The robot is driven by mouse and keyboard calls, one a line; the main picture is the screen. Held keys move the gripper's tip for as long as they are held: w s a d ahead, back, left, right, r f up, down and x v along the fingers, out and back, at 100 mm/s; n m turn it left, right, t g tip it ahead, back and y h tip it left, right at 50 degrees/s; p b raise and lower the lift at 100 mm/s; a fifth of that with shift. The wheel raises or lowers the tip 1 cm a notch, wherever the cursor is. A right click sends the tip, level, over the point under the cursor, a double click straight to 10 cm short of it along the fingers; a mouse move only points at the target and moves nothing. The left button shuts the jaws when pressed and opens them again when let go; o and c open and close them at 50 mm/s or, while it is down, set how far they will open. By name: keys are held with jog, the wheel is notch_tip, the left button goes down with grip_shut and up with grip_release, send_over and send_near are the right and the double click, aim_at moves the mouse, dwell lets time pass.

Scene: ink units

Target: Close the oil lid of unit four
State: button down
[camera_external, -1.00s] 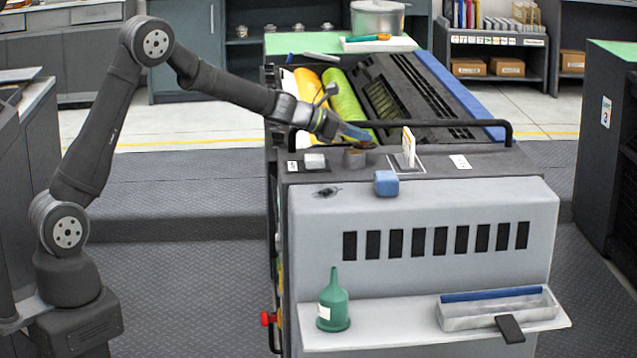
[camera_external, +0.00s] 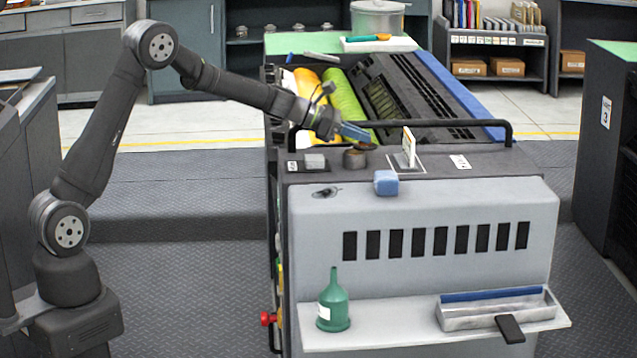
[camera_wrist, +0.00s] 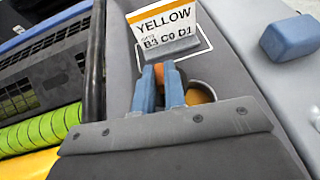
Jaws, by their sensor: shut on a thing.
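My gripper (camera_external: 358,134) has blue fingers and is over the top of the grey press unit (camera_external: 425,215). It is shut on a brown-orange lid (camera_external: 365,146), which sits just above the short dark oil filler neck (camera_external: 355,159). In the wrist view the fingers (camera_wrist: 158,85) pinch the lid (camera_wrist: 158,72), mostly hidden between them. The filler's round mouth (camera_wrist: 200,93) shows yellow-orange inside, uncovered, just right of the fingers. Where the lid joins the neck is hidden.
A white YELLOW card (camera_wrist: 165,28) stands close behind the fingers; it also shows in the external view (camera_external: 408,148). A blue block (camera_external: 386,183) lies near the front edge. A black rail (camera_external: 440,123) crosses behind.

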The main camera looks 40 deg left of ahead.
jog(key=c, duration=1.5)
grip_release()
jog(key=shift+a+r, duration=0.1)
jog(key=v, duration=1.7)
jog(key=shift+s, duration=0.2)
